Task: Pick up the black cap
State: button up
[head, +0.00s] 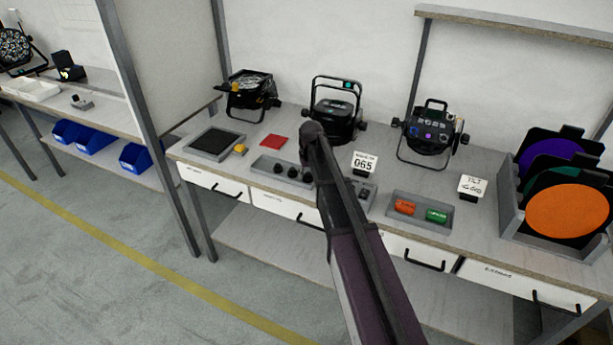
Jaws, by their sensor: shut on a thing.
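Small black caps stand in a grey tray (262,172) near the front of the bench. One black cap (278,168) is at the left and another black cap (291,172) is beside it. A third dark piece (306,177) lies close to the edge of my arm, and its shape is hard to make out. My arm rises from the bottom of the head view to a rounded joint above the tray. My gripper is hidden behind the arm, so I cannot see its fingers or anything in them. The right end of the tray is also hidden.
Black par cans (433,130) stand along the back of the bench. A tray (420,222) holds an orange and a green piece. A number sign (365,162) stands right of my arm. A rack with coloured discs (567,210) fills the right end. A red pad (273,141) lies behind the caps' tray.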

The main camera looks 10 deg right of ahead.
aim_at(308, 173)
jog(key=shift+r, duration=0.1)
notch_tip(308, 173, up, 3)
jog(key=p, duration=0.3)
jog(key=shift+r, duration=0.1)
jog(key=s+d+r+p, duration=0.1)
jog(key=s+p, duration=0.1)
jog(key=s, duration=1.4)
jog(key=shift+r, duration=0.3)
jog(key=shift+r, duration=0.1)
dwell(0.3)
notch_tip(308, 173, up, 20)
jog(key=p, duration=2)
jog(key=shift+r, duration=0.15)
jog(key=shift+a, duration=0.15)
